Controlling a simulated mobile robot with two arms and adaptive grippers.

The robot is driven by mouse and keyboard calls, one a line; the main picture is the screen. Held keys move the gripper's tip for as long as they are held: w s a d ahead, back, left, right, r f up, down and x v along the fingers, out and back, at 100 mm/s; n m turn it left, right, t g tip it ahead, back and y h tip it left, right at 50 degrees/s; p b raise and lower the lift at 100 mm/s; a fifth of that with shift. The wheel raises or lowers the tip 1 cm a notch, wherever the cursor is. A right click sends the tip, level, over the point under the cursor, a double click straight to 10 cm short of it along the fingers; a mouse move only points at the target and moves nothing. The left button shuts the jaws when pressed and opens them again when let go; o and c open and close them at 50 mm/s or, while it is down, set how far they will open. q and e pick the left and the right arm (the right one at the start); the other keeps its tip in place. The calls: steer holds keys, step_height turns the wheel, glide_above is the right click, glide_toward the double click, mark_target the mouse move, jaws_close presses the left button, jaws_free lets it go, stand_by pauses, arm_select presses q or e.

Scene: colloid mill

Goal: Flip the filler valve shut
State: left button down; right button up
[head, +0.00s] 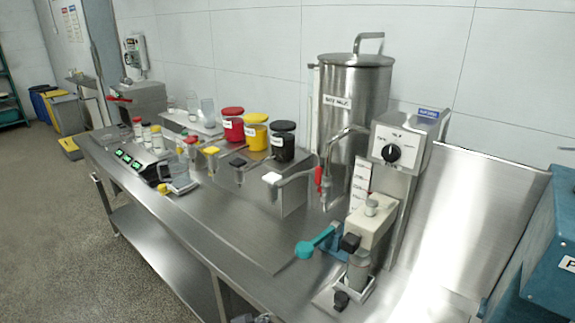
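I cannot tell for certain which fitting is the filler valve. A steel tap with a red lever (319,177) hangs from a curved pipe in front of the tall steel tank (345,110); the lever points roughly up and down. A teal lever (317,243) sticks out to the left from the small cream-and-steel unit (368,225) below the control panel. Whether either valve is open is too small to tell. Neither gripper can be made out; only a small grey piece (256,318) pokes in at the bottom edge.
The steel bench (205,215) runs from back left to front right. Red, yellow and black lidded tubs (256,135), capped bottles and a green-lit scale (130,160) stand on it. A knob panel (392,152) stands right of the tank. A blue machine (545,250) bounds the right.

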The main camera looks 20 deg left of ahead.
arm_select(q)
steer(key=w+a+r+n+t, duration=0.1)
steer(key=w+r+n+t, duration=0.25)
steer(key=w+r, duration=0.45)
steer(key=n+t, duration=0.5)
steer(key=n, duration=0.3)
glide_toward(318, 176)
steer(key=s+a, duration=0.1)
steer(key=a, duration=0.3)
steer(key=shift+s+a, duration=0.1)
arm_select(e)
steer(key=shift+w+r, duration=0.15)
steer(key=shift+w, duration=0.4)
arm_select(q)
steer(key=w+p, duration=0.2)
steer(key=w, duration=0.8)
steer(key=shift+p, duration=0.3)
arm_select(e)
step_height(318, 176, up, 3)
steer(key=shift+s+a+f, duration=0.1)
steer(key=shift+f, duration=0.1)
arm_select(q)
steer(key=shift+f, duration=0.15)
arm_select(e)
steer(key=shift+f, duration=0.1)
